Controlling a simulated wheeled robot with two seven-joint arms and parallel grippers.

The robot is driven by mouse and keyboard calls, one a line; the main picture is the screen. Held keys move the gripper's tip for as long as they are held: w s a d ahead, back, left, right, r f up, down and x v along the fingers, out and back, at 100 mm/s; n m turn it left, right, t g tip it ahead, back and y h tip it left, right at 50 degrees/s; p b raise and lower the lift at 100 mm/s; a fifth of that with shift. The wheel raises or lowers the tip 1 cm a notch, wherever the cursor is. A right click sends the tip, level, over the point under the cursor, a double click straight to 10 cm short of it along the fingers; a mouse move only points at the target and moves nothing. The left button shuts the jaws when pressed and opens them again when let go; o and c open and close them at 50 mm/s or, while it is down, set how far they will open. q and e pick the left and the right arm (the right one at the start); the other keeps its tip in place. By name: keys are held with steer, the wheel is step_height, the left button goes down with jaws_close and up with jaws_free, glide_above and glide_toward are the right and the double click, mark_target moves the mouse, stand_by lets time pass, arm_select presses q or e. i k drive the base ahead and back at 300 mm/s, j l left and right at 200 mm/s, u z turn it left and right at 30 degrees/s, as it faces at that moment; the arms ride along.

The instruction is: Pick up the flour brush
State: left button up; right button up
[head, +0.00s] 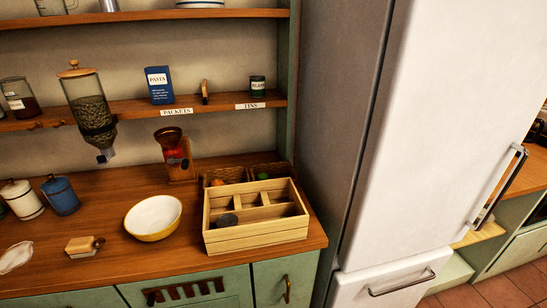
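I cannot tell for certain which thing is the flour brush. Neither of my grippers is in the head view.
A wooden divided crate (257,239) stands at the counter's right, with a dark round thing inside. Canisters (61,194) stand left. A tall fridge (435,130) bounds the right. The front counter has free room.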

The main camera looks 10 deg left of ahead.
mark_target(87, 246)
steer(key=u, duration=1.75)
steer(key=i+j+z, duration=0.2)
steer(key=j+z, duration=0.15)
steer(key=i+j+z, duration=0.15)
steer(key=j+z, duration=0.15)
steer(key=i+j+z, duration=0.1)
steer(key=j+z, duration=0.25)
steer(key=j, duration=0.15)
